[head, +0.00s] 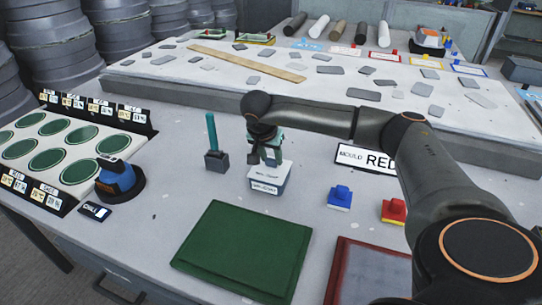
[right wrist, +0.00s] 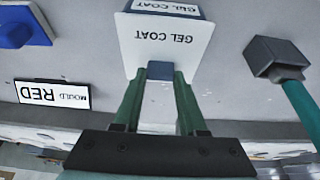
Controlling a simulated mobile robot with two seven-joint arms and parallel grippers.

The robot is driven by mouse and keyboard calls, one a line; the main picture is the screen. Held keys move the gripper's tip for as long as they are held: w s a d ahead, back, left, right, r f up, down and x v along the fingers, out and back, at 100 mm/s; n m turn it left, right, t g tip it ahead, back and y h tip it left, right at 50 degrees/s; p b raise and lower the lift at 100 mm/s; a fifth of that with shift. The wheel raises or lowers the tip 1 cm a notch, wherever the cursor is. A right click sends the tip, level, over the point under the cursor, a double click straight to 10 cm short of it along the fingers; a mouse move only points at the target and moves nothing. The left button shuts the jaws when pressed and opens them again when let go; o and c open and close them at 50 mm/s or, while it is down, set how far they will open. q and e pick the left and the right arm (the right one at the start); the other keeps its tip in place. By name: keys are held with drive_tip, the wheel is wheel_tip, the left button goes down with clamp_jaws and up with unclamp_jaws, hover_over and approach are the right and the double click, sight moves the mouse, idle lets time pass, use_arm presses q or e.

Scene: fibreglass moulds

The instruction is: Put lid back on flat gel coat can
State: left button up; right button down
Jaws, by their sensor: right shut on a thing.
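The flat gel coat can (head: 266,187) is a low white box with a label on its front, standing on the grey bench near the middle of the head view. Its white lid (right wrist: 165,42), lettered GEL COAT, fills the top middle of the right wrist view. My right gripper (head: 270,161) is directly above the can, pointing down. In the right wrist view its green fingers (right wrist: 159,72) are closed on a small blue-grey grip on the lid. The lid is at the can's top; I cannot tell whether any gap is left between them. My left gripper is not in view.
A brush in a dark holder (head: 216,160) stands close left of the can. A blue block (head: 340,197) and red block (head: 394,210) are to the right. A green panel (head: 243,250) lies in front. A MOULD RED sign (head: 365,158) lies behind right.

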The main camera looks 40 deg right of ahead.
idle(0.4)
unclamp_jaws()
idle(0.4)
drive_tip(key=shift+r+p, duration=2.8)
drive_tip(key=shift+r, duration=0.25)
drive_tip(key=shift+c, duration=0.4)
clamp_jaws()
